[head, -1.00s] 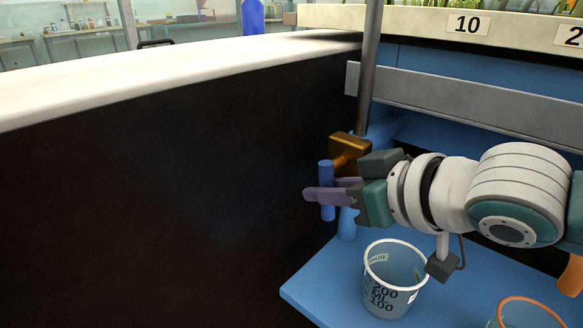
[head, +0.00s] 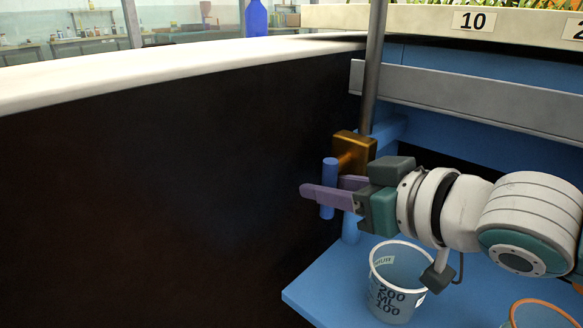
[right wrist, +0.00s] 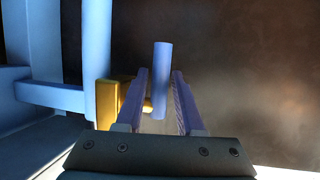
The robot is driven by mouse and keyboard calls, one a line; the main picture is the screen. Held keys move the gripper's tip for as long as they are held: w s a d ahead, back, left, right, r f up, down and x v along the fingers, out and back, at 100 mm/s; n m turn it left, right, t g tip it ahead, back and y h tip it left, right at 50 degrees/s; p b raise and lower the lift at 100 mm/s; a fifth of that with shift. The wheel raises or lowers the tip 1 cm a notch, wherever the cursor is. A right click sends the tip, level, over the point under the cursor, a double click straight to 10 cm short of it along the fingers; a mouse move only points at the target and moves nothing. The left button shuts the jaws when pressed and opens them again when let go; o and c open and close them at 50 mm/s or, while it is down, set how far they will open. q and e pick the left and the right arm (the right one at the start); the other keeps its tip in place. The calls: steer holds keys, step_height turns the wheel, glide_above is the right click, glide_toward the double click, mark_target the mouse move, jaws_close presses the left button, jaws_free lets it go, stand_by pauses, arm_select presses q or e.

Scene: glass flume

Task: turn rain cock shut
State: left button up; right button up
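The rain cock has a brass body (head: 354,148) at the foot of a grey upright pipe (head: 373,75). Its blue bar handle (head: 329,175) stands upright in front of the body. My right gripper (head: 328,190) reaches in from the right, its purple fingers on either side of the handle. In the right wrist view the handle (right wrist: 161,80) stands between the two open fingers (right wrist: 158,100), with a gap at least on the right side. The brass body (right wrist: 108,100) shows to the left there. My left gripper is not in view.
A measuring cup (head: 392,300) stands on the blue shelf (head: 330,290) below my right forearm. An orange-rimmed vessel (head: 535,315) is at the lower right. A dark wall (head: 150,200) with a pale top edge fills the left. A grey rail (head: 470,95) runs behind the arm.

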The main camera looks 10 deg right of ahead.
steer(key=shift+s+d+r+p, duration=0.15)
steer(key=shift+s+p, duration=0.15)
steer(key=shift+s, duration=0.05)
steer(key=p+v, duration=0.3)
steer(key=v, duration=0.6)
steer(key=shift+r, duration=0.1)
